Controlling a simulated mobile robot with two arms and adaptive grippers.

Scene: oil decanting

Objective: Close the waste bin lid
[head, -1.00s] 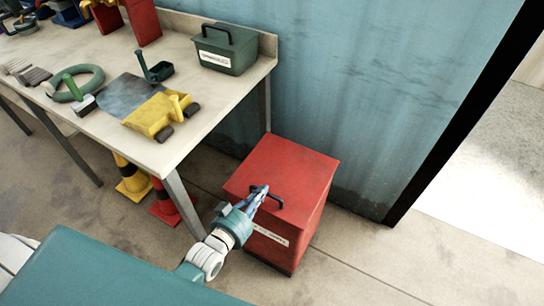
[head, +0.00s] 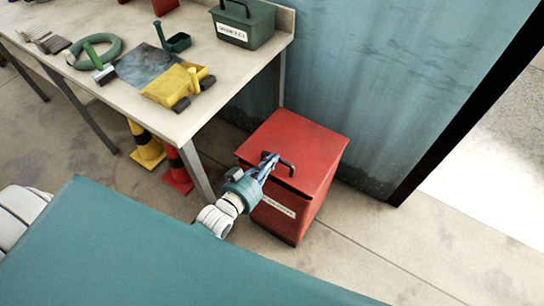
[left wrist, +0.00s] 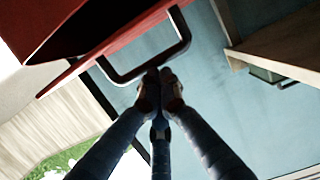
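The red waste bin (head: 292,212) stands on the floor past the table's end. Its red lid (head: 305,140) lies over the top, with a dark gap under its front edge. The left wrist view shows this dark opening between the lid (left wrist: 95,62) and the bin body (left wrist: 45,22), so the lid is a little ajar. My left gripper (head: 268,161) is at the black lid handle (head: 286,168). In the left wrist view its fingertips (left wrist: 158,76) meet at the handle's bar (left wrist: 182,48) and appear closed on it. My right gripper is not in view.
The table (head: 125,108) stands left of the bin, with a green box (head: 242,25), a yellow item (head: 172,85) and tools on it. A blue wall (head: 400,90) rises behind the bin. Floor to the right is clear.

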